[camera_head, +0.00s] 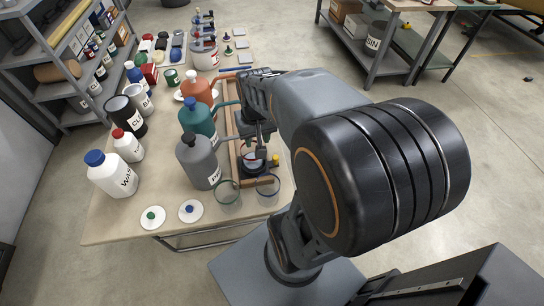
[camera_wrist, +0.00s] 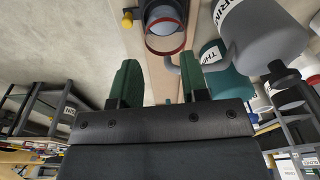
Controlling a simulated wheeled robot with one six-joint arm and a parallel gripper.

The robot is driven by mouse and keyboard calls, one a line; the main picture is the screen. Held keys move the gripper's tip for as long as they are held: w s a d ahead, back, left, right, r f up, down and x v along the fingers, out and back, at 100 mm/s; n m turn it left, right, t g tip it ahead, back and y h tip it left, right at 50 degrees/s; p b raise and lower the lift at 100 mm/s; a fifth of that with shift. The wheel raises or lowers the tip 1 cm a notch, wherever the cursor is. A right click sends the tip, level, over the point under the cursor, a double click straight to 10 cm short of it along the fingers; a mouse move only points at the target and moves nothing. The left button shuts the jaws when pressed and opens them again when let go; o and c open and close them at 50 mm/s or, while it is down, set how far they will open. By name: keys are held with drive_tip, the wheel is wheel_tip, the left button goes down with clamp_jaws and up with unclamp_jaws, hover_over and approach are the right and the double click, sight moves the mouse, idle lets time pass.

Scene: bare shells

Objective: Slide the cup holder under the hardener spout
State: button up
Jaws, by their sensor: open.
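The cup holder (camera_head: 262,166) is a dark carriage with a yellow knob and a cup in it. It sits on the wooden rail (camera_head: 234,165) near the grey primer bottle (camera_head: 198,162). In the wrist view, the cup holder (camera_wrist: 166,44) shows a red-edged ring at the top, with its yellow knob to the left. The orange bottle (camera_head: 197,90) stands farther back, past the teal bottle (camera_head: 196,122); its label is hidden, so I cannot confirm it is the hardener. My gripper (camera_wrist: 159,82) is open and empty, apart from the cup holder. My arm hides part of the rail.
Two clear cups (camera_head: 228,192) stand at the near end of the rail. White and black bottles (camera_head: 110,174) stand on the left of the table (camera_head: 110,222). Two lids on white discs (camera_head: 191,210) lie at the front. Tins and jars crowd the far end.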

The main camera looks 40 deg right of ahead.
sight(276, 157)
drive_tip(key=shift+o, duration=0.8)
drive_tip(key=w+d+f+m+g+y, duration=0.2)
drive_tip(key=d+f+m, duration=0.5)
drive_tip(key=d, duration=0.6)
drive_tip(key=shift+w+d+f+m+g+y, duration=0.35)
drive_tip(key=shift+w+f+m+y, duration=0.1)
drive_tip(key=shift+f+y, duration=0.3)
drive_tip(key=a+f, duration=0.1)
drive_tip(key=f, duration=0.3)
drive_tip(key=a+f+m, duration=0.1)
drive_tip(key=f, duration=0.2)
drive_tip(key=a+f+m+y, duration=0.1)
drive_tip(key=a+f, duration=0.1)
drive_tip(key=f, duration=0.2)
drive_tip(key=shift+w+f+m+p, duration=0.15)
drive_tip(key=shift+f+m+p, duration=0.1)
drive_tip(key=shift+f+p, duration=0.1)
clamp_jaws()
